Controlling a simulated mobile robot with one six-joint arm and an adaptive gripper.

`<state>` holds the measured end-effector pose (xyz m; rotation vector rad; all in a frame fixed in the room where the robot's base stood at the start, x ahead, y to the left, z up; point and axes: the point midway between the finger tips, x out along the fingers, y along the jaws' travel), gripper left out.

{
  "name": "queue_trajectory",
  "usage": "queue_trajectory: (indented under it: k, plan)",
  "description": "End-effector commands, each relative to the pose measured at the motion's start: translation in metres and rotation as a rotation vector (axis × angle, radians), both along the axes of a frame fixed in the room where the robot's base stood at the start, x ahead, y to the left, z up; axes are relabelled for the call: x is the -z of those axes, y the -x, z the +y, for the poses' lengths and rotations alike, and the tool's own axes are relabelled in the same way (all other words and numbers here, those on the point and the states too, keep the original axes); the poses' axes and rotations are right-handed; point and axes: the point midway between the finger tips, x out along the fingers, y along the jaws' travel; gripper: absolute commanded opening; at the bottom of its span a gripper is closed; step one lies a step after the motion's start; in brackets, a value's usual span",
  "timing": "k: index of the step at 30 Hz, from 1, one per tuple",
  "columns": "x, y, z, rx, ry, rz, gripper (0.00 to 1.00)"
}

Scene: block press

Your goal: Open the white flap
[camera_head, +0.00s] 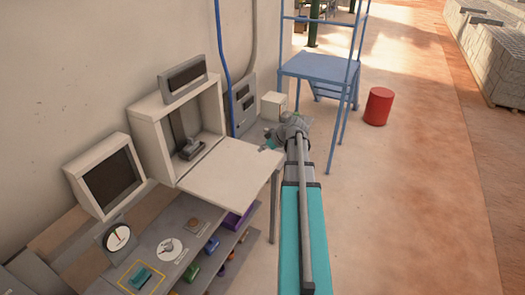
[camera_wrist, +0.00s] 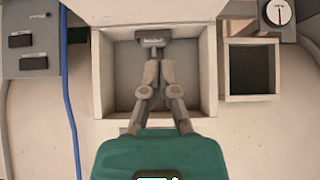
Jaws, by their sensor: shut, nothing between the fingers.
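The white flap (camera_head: 222,172) hangs level, swung down from the lower edge of the white cabinet (camera_head: 150,125), whose front is open. It looks like a flat cream shelf; in the wrist view its pale panel (camera_wrist: 145,12) shows at the top edge. A grey lever-like part (camera_head: 190,147) sits inside the cabinet, and it also shows in the wrist view (camera_wrist: 152,38). My gripper (camera_head: 267,147) is near the far right corner of the flap; contact cannot be told. In the wrist view my gripper (camera_wrist: 159,66) is shut and empty, in front of the cabinet opening.
A dark-screened box (camera_head: 112,180) and a dial gauge (camera_head: 117,237) are left of the flap. Shelves with coloured blocks (camera_head: 238,218) are below. A blue cable (camera_head: 221,50), a blue stand (camera_head: 320,68) and a red drum (camera_head: 378,106) are beyond.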

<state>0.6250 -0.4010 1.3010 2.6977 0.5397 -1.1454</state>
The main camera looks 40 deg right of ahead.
Motion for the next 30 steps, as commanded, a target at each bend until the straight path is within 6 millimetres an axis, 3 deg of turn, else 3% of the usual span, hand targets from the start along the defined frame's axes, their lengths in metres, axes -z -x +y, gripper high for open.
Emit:
queue_trajectory:
  k: [18,30]
  plan:
    - [0.048,-0.040,0.015,0.001,0.001,0.000,0.00]
    - [0.063,-0.054,0.021,0.003,0.000,0.000,0.00]
